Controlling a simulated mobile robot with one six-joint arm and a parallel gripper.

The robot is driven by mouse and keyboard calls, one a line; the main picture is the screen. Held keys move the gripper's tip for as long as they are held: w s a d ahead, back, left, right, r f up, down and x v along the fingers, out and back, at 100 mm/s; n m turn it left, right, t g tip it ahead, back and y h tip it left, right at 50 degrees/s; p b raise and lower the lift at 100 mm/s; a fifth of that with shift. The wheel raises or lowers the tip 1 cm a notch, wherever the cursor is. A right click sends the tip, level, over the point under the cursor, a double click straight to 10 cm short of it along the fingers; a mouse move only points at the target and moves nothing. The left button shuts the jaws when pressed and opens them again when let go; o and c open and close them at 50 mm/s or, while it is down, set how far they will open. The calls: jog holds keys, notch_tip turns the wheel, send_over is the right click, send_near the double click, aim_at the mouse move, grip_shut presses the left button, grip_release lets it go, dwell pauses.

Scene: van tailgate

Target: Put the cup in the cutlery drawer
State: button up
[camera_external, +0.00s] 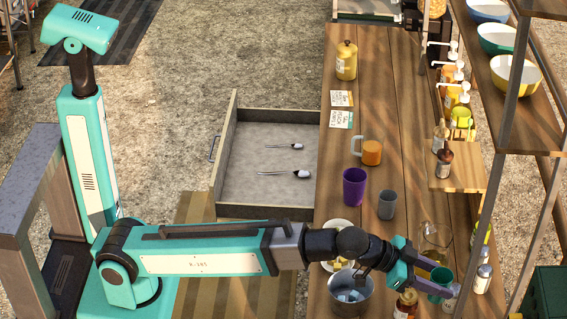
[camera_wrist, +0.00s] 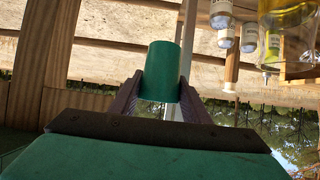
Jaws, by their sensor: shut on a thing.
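A green cup (camera_external: 440,280) is between the fingers of my gripper (camera_external: 430,286) at the lower right of the external view. In the wrist view my gripper (camera_wrist: 158,100) is shut on the green cup (camera_wrist: 160,65), one finger on each side. I cannot tell whether the cup touches the worktop. The cutlery drawer (camera_external: 240,190) stands pulled out at the left side of the worktop, with two spoons (camera_external: 290,146) lying in it and much bare floor. My gripper is well to the right of and nearer the camera than the drawer.
On the wooden worktop (camera_external: 390,110) stand a purple cup (camera_external: 355,188), a grey cup (camera_external: 387,204), an orange mug (camera_external: 371,152) and a metal pot (camera_external: 350,294). A glass jug (camera_external: 435,240) and several bottles stand close to my gripper. A shelf post (camera_external: 480,230) rises at the right.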

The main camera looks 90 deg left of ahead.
jog(key=shift+a, duration=0.15)
